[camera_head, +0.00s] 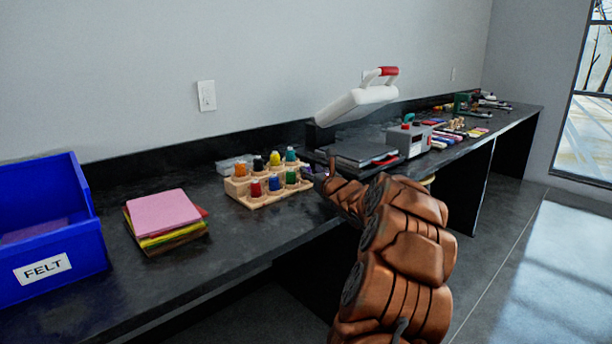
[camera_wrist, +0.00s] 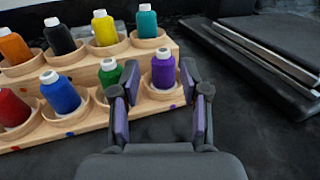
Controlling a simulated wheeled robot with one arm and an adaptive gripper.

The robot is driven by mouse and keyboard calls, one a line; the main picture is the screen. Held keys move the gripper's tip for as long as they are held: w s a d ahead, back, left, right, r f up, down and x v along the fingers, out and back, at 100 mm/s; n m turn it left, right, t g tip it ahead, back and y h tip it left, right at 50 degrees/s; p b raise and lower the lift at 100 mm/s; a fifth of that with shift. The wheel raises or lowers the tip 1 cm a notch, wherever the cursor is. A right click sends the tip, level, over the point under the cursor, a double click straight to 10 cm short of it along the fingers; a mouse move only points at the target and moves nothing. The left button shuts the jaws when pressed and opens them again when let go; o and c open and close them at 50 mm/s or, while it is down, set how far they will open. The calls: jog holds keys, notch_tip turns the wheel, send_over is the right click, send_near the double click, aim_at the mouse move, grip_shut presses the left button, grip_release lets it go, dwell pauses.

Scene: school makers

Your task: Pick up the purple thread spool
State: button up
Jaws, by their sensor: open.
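The purple thread spool (camera_wrist: 163,70) stands upright in the front-row right end cup of a wooden rack (camera_wrist: 85,132) in the wrist view. My gripper (camera_wrist: 155,88) is open, with one finger on each side of the purple spool. The left finger stands between the purple spool and the green spool (camera_wrist: 108,76). I cannot tell whether either finger touches the purple spool. In the head view the rack (camera_head: 262,200) sits on the dark counter, and my gripper (camera_head: 318,172) reaches its right end. The purple spool is hard to make out there.
A blue spool (camera_wrist: 60,92), a teal spool (camera_wrist: 147,22) and several others fill the rack closely. A heat press (camera_head: 362,150) stands just right of it. Felt sheets (camera_head: 165,215) and a blue felt bin (camera_head: 80,255) lie to the left, with bare counter between.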

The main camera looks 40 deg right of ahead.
aim_at(307, 167)
jog(key=shift+p+x, duration=0.3)
jog(key=shift+x, duration=2.4)
jog(key=shift+d, duration=0.2)
jog(key=c, duration=0.8)
